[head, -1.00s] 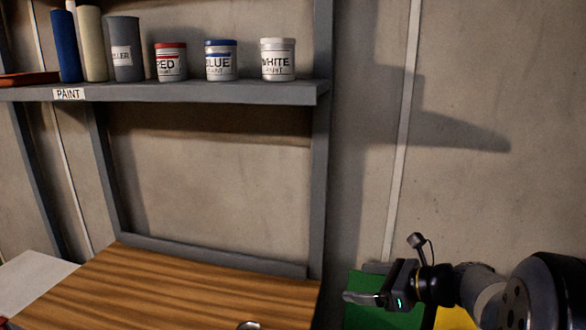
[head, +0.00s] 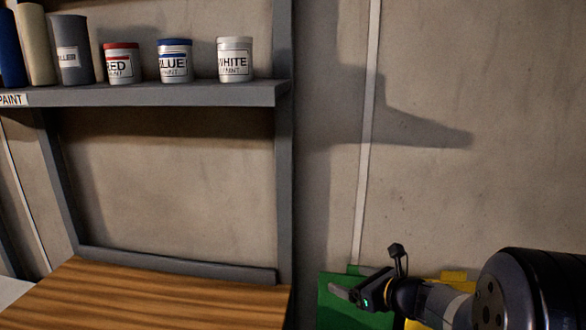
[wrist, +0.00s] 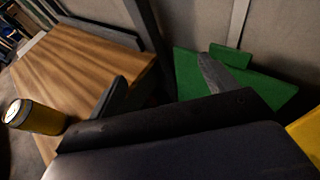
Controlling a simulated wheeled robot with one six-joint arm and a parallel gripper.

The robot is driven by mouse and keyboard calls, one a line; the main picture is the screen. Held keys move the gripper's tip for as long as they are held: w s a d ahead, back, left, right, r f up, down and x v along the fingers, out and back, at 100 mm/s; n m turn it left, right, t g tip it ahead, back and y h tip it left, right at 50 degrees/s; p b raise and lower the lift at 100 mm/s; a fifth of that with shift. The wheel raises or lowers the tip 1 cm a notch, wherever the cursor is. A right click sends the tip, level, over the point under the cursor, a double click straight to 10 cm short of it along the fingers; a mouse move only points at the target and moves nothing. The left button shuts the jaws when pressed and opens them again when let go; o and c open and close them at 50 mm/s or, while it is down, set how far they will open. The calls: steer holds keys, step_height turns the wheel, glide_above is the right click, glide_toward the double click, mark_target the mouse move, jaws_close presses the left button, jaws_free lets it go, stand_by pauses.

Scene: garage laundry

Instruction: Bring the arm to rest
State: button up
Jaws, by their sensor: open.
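My gripper (head: 345,292) is at the lower right of the head view, in front of a green panel or bin (head: 335,312). Its fingers point to the left. In the wrist view my gripper (wrist: 162,82) shows its two fingers spread wide apart with nothing between them. The left finger lies over the edge of the wooden worktop (wrist: 85,55) in that picture, and the right finger lies over the green thing. I cannot tell the distance to either.
The worktop also shows in the head view (head: 150,300). A grey shelf (head: 190,95) above it holds red (head: 121,65), blue (head: 174,62) and white (head: 235,60) paint cans. A yellow can (wrist: 36,116) is at the left of the wrist view. A yellow thing (head: 453,276) is beside the green one.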

steer(key=shift+w+d+f+m+t+h, duration=0.15)
steer(key=shift+f+m+t+h, duration=0.25)
steer(key=shift+f, duration=0.6)
steer(key=shift+w+d+f+m+t+h, duration=0.1)
steer(key=shift+f+m+t+h, duration=0.1)
steer(key=shift+f+m+h, duration=0.6)
steer(key=shift+s+f, duration=0.1)
steer(key=shift+f, duration=0.15)
